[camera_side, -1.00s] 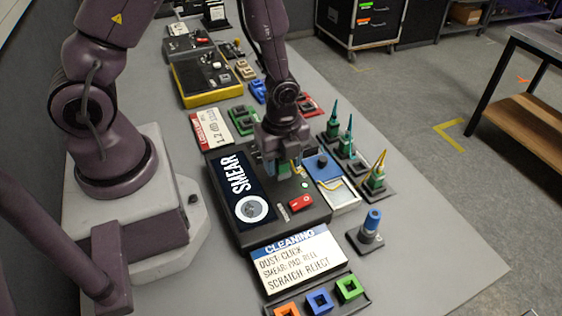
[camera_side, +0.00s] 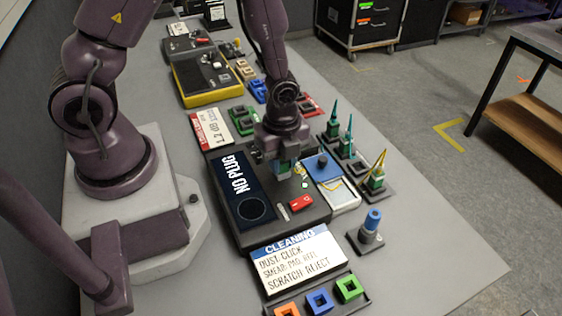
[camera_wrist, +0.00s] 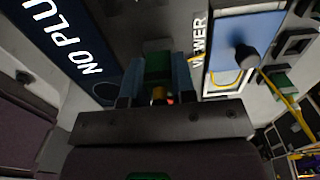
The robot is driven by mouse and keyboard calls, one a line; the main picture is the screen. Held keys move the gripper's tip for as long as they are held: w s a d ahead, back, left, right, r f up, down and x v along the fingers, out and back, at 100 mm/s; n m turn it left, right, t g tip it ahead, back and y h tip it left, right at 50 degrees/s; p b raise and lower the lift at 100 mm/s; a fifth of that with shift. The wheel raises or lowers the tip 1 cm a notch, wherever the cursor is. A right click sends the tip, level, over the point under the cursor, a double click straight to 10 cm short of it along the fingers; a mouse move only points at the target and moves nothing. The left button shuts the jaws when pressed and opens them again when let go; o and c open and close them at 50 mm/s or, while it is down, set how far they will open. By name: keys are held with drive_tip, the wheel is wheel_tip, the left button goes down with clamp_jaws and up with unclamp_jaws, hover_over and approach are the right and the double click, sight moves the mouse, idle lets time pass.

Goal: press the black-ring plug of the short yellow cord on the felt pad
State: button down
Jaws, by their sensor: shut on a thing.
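My gripper (camera_side: 282,168) is shut on a green plug, just above the black viewer box (camera_side: 312,212). In the wrist view the green plug (camera_wrist: 158,68) sits between my blue fingertips, with a yellow part behind it. I cannot make out a black ring. A yellow cord (camera_wrist: 284,98) shows at the right of the wrist view, and another green plug with a yellow boot (camera_side: 377,178) stands in a black holder. A blue cleaner with a pale pad (camera_side: 344,195) lies right of the viewer; the pad (camera_wrist: 222,80) also shows in the wrist view.
The viewer's screen (camera_side: 245,190) reads "NO PLUG". A red switch (camera_side: 301,203) is on its front. Teal-tipped plugs (camera_side: 348,140) stand behind the cleaner. A blue-capped post (camera_side: 371,230) stands to the front right. A cleaning sign (camera_side: 300,262) and coloured square sockets (camera_side: 320,300) lie in front.

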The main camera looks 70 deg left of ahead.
drive_tip(key=shift+r, duration=0.1)
drive_tip(key=shift+r, duration=2.2)
